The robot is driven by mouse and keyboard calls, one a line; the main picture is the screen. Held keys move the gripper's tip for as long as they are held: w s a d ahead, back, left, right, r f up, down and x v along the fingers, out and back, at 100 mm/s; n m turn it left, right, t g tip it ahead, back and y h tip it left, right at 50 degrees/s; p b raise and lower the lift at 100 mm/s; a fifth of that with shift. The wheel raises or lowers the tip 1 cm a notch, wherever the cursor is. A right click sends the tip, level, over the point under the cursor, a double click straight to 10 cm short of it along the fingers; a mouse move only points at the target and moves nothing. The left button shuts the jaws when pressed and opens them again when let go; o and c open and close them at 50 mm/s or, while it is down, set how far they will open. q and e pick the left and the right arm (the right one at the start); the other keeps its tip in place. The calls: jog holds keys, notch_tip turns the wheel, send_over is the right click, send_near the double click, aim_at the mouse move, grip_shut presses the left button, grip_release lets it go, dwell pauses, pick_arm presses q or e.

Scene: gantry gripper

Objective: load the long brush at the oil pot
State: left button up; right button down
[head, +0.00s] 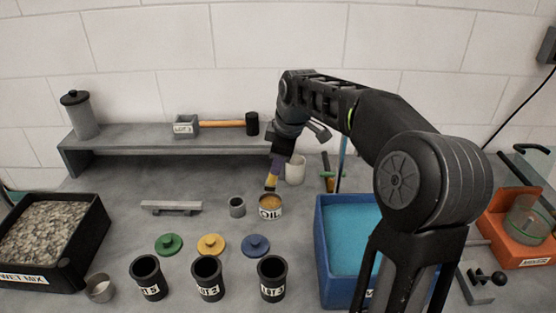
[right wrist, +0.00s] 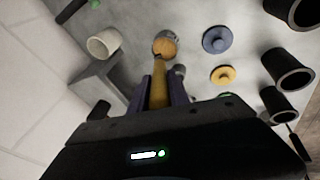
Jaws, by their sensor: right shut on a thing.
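The oil pot (head: 270,209), a small tin with an OIL label and amber contents, stands on the bench near the middle. My right gripper (head: 277,170) points down just above and behind it, shut on the long brush (head: 271,182). The brush's yellow handle shows between the fingers in the right wrist view (right wrist: 158,92), where the gripper (right wrist: 161,93) points toward the oil pot (right wrist: 166,43). The brush's tip is at or just above the pot's mouth; I cannot tell whether it touches the oil. My left gripper is out of view.
A white cup (head: 295,170) stands close behind the pot and a small grey cup (head: 237,207) to its left. In front are coloured lids (head: 211,245) and black LOT pots (head: 207,279). A blue tub (head: 327,255) is to the right, a grey shelf (head: 150,144) behind.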

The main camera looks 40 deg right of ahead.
jog(key=shift+f+b, duration=1.25)
jog(key=shift+f, duration=0.8)
jog(key=shift+s+f+b, duration=0.1)
jog(key=shift+f+b, duration=0.35)
jog(key=shift+f, duration=0.1)
dwell(0.7)
jog(key=shift+r+p, duration=2.75)
jog(key=shift+r, duration=0.8)
